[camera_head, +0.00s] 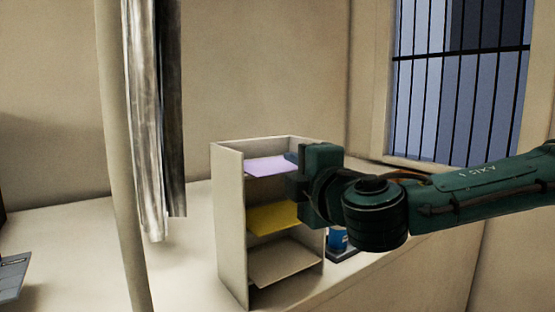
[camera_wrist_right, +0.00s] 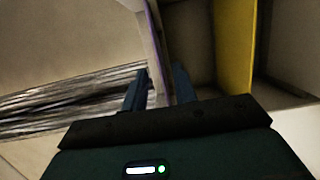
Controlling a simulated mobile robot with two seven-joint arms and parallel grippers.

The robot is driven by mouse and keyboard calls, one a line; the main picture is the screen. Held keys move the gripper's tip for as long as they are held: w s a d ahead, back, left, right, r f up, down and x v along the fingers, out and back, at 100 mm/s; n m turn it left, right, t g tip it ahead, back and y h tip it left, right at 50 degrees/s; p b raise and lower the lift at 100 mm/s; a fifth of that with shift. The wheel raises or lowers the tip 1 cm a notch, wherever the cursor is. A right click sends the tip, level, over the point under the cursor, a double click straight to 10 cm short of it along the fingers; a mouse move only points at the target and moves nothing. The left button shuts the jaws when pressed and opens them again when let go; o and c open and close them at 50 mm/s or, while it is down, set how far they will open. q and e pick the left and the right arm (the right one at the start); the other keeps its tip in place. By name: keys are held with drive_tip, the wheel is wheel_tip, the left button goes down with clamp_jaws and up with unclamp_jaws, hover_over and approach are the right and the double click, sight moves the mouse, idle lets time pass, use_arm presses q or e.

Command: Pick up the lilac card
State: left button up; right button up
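The lilac card (camera_head: 268,166) lies flat on the top level of a pale upright shelf unit (camera_head: 232,225), its front edge sticking out. My right gripper (camera_head: 291,172) is at the card's right front side, level with it. In the right wrist view its two fingers (camera_wrist_right: 163,88) stand apart. The gripper hides the card's right end in the head view. My left gripper is not in view.
A yellow card (camera_head: 273,218) lies on the level below and a beige card (camera_head: 285,262) on the lowest. A blue item (camera_head: 338,240) stands right of the shelf unit on the pale table (camera_head: 190,265). Hanging shiny strips (camera_head: 150,120) and a pole (camera_head: 122,170) are at left.

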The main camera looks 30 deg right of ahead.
sight(286, 167)
drive_tip(key=shift+w+d+f, duration=0.1)
drive_tip(key=shift+w+d, duration=0.05)
drive_tip(key=shift+w, duration=0.75)
drive_tip(key=shift+w+d+f, duration=0.1)
drive_tip(key=shift+w, duration=0.8)
drive_tip(key=shift+c, duration=0.5)
clamp_jaws()
